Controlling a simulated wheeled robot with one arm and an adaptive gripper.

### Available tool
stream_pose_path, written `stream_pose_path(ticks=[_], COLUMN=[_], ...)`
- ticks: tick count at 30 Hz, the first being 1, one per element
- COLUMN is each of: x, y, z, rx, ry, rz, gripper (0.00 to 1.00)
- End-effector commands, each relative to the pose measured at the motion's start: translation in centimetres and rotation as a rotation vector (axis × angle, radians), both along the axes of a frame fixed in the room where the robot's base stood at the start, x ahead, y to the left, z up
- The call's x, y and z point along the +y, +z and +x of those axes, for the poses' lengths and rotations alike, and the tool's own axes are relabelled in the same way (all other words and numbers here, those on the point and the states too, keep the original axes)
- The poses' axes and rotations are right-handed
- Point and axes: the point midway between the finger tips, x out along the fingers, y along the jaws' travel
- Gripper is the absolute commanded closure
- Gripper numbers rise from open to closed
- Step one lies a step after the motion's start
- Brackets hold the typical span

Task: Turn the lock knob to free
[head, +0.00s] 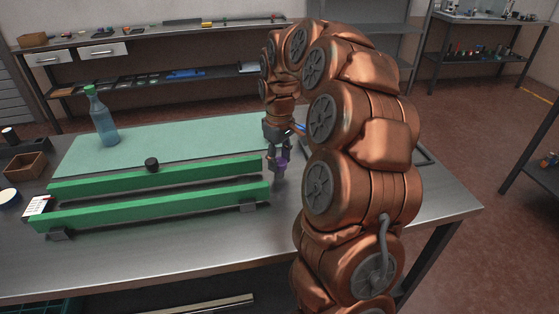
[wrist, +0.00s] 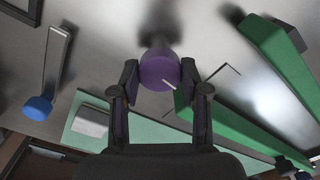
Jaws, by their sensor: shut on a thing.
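A round purple knob (wrist: 158,72) with a thin white mark near its edge sits between my two fingers in the wrist view. It also shows in the head view (head: 282,163), by the right end of the green rails (head: 160,205). My gripper (wrist: 161,78) points down and is shut on the purple knob, one finger on each side. In the head view my gripper (head: 278,158) is just off the right end of the rails, partly beside my arm. Which way the white mark counts as free or locked is not shown.
A black round knob (head: 151,164) stands at the far rail. A blue-capped lever (wrist: 38,107) lies left in the wrist view. A bottle (head: 104,122), a wooden box (head: 24,167) and a green mat (head: 200,135) are on the bench. The bench front is clear.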

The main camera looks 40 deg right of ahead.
Motion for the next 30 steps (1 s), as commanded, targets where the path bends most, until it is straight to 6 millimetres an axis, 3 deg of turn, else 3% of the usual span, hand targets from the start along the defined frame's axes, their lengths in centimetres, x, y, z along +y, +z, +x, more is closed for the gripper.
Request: stream_pose_path(ticks=[10,26,27,30], x=[0.00,0.02,0.02,0.00], y=[0.06,0.09,0.09,0.07], z=[0.05,0.07,0.07,0.05], rx=[-0.002,-0.003,-0.003,-0.002], ry=[0.130,0.152,0.152,0.152], rz=[0.001,0.000,0.000,0.000], gripper=[0.90,0.90,0.52,0.41])
